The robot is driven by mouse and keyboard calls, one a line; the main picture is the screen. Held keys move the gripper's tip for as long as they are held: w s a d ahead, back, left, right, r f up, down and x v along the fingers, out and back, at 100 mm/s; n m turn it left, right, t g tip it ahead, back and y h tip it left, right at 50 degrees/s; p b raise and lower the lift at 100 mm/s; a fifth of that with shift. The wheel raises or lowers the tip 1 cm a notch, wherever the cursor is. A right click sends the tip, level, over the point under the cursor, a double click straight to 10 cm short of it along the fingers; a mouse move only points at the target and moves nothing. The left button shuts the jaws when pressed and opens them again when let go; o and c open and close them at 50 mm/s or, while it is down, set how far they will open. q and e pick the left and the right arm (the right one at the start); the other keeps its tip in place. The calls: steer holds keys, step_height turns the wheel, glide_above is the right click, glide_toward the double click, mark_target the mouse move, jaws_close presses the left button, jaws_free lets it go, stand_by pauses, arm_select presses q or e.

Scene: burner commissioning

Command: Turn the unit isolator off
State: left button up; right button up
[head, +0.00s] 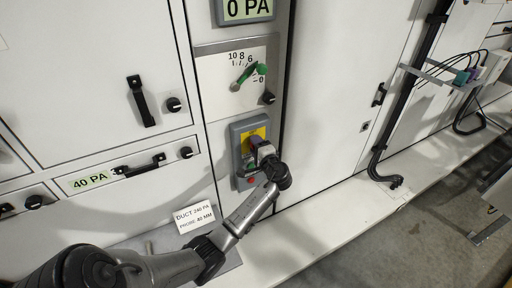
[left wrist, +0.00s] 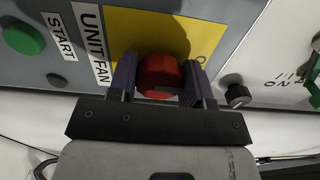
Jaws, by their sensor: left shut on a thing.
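The unit isolator is a red rotary knob (left wrist: 160,75) on a yellow plate (left wrist: 135,28), on a grey box lettered UNIT FAN. My left gripper (left wrist: 159,82) has its two dark purple fingers on either side of the knob and is shut on it. In the head view the grey box (head: 237,158) is on the white cabinet front, with the yellow plate (head: 258,133) at its top. My left gripper (head: 257,146) covers the knob there, so its setting is hard to read. My right gripper is not in view.
A green START button (left wrist: 22,39) is beside the UNIT FAN label. Above the box is a scale panel with a green lever (head: 248,74) and a black knob (head: 268,97). A card (head: 194,218) reading DUCT 240 PA stands below left. A black door handle (head: 141,101) sticks out.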

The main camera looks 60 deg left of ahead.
arm_select(q)
steer(key=shift+n, duration=0.3)
stand_by(0.4)
steer(key=o, duration=0.9)
steer(key=d+p, duration=0.1)
steer(key=d, duration=0.3)
steer(key=d+p, duration=0.1)
steer(key=d, duration=0.4)
steer(key=d+p, duration=0.1)
steer(key=d, duration=0.3)
steer(key=shift+s+d, duration=0.4)
